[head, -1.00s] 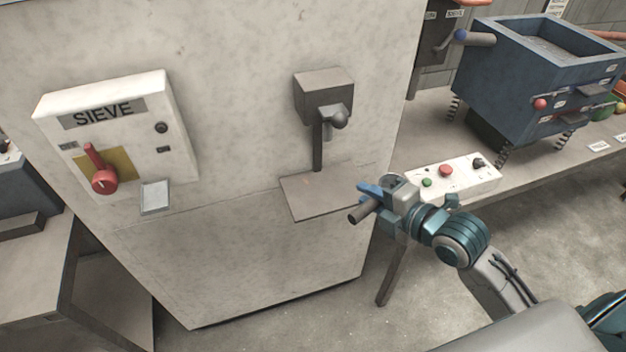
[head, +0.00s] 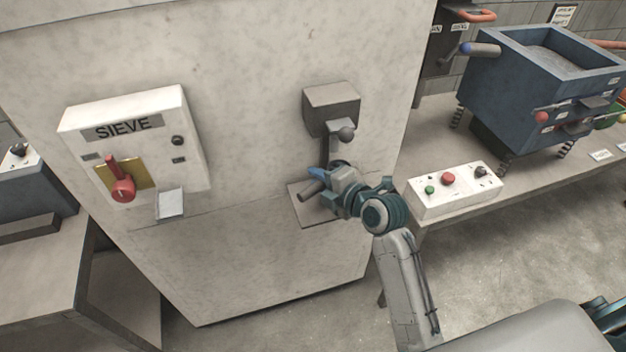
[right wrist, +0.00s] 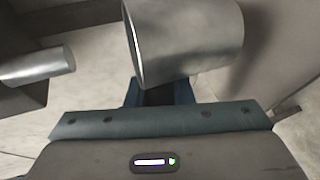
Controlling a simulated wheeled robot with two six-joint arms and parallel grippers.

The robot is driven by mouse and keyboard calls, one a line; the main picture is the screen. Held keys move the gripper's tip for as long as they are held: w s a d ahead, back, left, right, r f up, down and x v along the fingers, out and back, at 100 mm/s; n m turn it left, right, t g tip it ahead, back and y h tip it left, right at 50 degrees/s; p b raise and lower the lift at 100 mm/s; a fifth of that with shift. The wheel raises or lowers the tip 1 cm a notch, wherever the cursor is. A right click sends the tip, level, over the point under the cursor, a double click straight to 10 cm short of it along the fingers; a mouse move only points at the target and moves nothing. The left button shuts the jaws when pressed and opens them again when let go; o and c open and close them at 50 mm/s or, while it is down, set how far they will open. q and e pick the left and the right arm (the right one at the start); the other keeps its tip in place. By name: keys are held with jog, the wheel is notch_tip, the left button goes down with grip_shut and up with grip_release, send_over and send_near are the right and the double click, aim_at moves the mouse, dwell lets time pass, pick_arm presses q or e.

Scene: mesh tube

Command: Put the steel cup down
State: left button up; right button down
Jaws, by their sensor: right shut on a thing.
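The steel cup (right wrist: 190,42) is a plain grey metal cylinder, large in the right wrist view. My right gripper (right wrist: 160,92) is shut on it. In the head view my right gripper (head: 326,183) is over the small grey shelf (head: 303,213), below the dark dispenser box (head: 331,106) on the pale machine. There only a bit of the cup's rim (head: 341,164) shows behind the gripper. I cannot tell whether the cup's base touches the shelf. My left gripper is not in view.
A spout (right wrist: 42,66) shows beside the cup's rim in the right wrist view. The white SIEVE box (head: 140,150) with a red lever is at the left. A button panel (head: 455,190) and a blue sprung machine (head: 540,85) stand on the bench at the right.

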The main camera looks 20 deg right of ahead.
jog(key=shift+w+a, duration=0.55)
jog(key=shift+w, duration=0.25)
notch_tip(320, 180, down, 3)
jog(key=shift+r+p, duration=0.1)
jog(key=shift+p, duration=0.75)
jog(key=shift+f, duration=0.35)
jog(key=shift+f, duration=0.1)
jog(key=shift+f, duration=0.15)
jog(key=c, duration=1.3)
grip_release()
